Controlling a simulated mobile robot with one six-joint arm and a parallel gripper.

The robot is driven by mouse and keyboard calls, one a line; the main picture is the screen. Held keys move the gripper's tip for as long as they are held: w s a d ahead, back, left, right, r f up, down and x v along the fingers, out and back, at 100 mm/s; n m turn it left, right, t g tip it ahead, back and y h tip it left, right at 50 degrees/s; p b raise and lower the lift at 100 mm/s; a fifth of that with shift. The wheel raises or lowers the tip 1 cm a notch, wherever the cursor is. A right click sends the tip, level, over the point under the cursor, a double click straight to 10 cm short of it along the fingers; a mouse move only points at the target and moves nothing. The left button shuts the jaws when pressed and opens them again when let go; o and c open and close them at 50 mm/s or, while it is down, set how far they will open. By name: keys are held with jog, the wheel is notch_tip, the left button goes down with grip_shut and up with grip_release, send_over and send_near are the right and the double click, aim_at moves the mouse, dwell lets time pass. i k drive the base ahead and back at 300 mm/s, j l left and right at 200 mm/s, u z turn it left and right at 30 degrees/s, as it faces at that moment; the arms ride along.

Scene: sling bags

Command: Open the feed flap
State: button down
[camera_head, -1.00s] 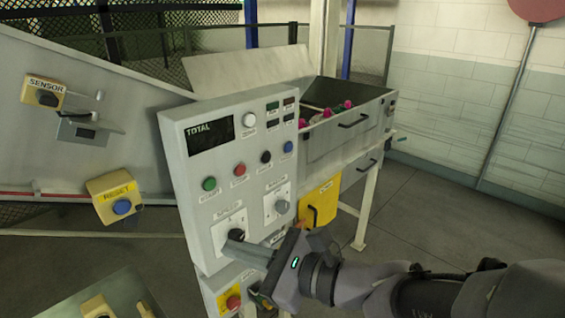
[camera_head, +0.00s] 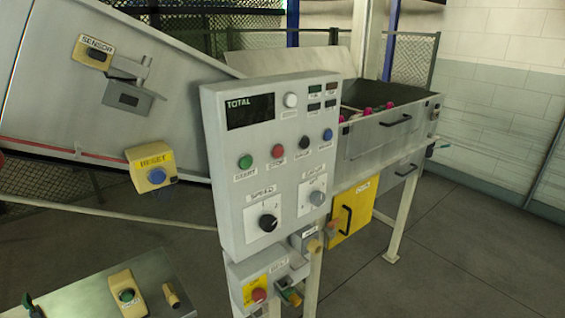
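A grey feed hopper (camera_head: 365,150) stands behind and right of the control panel. Its front has a flap-like panel with a black bar handle (camera_head: 396,121). I cannot tell from the labels which of these is the feed flap. All look closed. Pink and dark items (camera_head: 367,111) show in the open hopper top. My gripper is not in view.
The control panel (camera_head: 230,180) with buttons and two dials stands in front, left of the hopper. A red button box (camera_head: 256,285) is below it. A sloped conveyor side (camera_head: 60,110) and reset box (camera_head: 150,166) are left. Floor at the right is clear.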

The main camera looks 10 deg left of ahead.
aim_at(366, 133)
jog(key=i+l, duration=0.2)
jog(key=i, duration=1.05)
jog(key=i+l+z, duration=0.15)
jog(key=i, duration=1.15)
